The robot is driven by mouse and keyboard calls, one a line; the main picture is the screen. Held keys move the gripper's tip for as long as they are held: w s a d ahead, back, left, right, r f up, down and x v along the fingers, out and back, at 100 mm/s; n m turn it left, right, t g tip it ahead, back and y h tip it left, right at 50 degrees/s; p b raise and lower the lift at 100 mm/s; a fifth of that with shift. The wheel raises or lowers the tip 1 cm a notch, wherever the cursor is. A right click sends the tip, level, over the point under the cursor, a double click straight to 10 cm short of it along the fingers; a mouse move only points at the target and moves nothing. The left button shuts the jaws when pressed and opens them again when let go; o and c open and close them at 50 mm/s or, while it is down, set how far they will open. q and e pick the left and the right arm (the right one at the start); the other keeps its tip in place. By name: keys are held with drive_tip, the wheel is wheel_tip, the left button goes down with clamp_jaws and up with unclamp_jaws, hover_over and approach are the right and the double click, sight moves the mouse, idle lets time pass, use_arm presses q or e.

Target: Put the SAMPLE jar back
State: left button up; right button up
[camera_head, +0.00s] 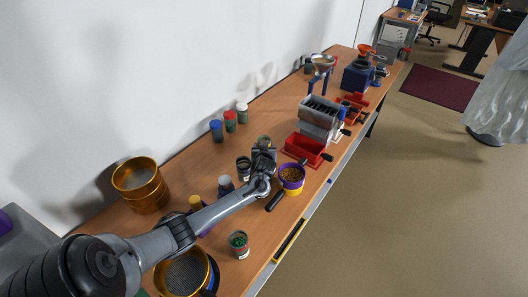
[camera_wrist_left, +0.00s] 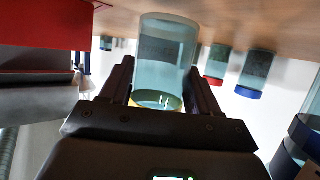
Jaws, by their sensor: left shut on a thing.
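My left gripper (camera_head: 264,153) is shut on a clear glass jar (camera_wrist_left: 165,55) with a yellowish end. The jar also shows just beyond the fingers in the head view (camera_head: 264,141). In the left wrist view, which looks upside down, the jar stands between the two fingers and its far end is near or on the wooden table. I cannot tell whether it touches. No SAMPLE label is readable. My right gripper is in neither view.
Jars with blue (camera_head: 216,130), red (camera_head: 230,120) and pale (camera_head: 242,111) lids stand near the wall. A dark jar (camera_head: 243,168) is left of the gripper. Gold sieves (camera_head: 140,186) stand left.

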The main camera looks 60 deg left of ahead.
use_arm(q)
drive_tip(key=shift+f, duration=0.65)
drive_tip(key=shift+f, duration=0.15)
drive_tip(key=o, duration=1.2)
